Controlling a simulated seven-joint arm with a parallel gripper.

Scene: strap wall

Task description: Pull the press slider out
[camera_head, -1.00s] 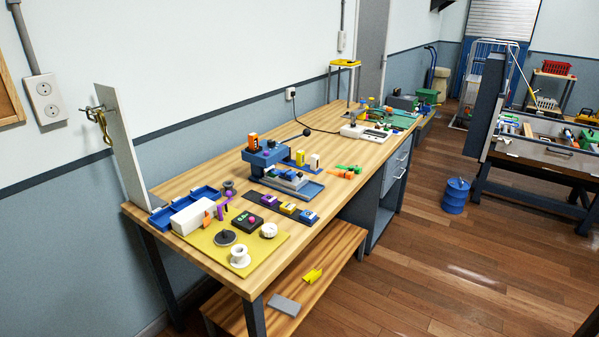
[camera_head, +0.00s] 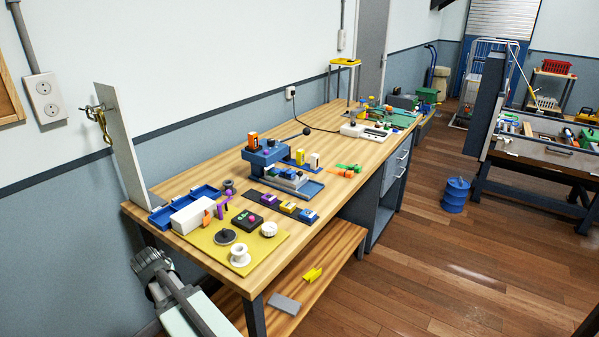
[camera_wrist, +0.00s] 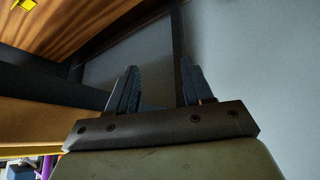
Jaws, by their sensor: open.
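A grey and white slider block (camera_head: 287,177) sits in the front of the press, above a blue base tray (camera_head: 313,189). My gripper shows in the wrist view (camera_wrist: 160,88), its two dark fingers apart with nothing between them. It points toward the blue-grey wall and the bench's underside. In the head view my arm is at the lower left, below and in front of the bench's left end, far from the press. The fingertips are hard to make out there.
A yellow mat (camera_head: 205,243) with spools and small parts lies at the bench's near end. A blue divided tray (camera_head: 175,209) and a white upright panel (camera_head: 122,150) stand at the left. A lower wooden bench (camera_head: 330,255) runs along the front.

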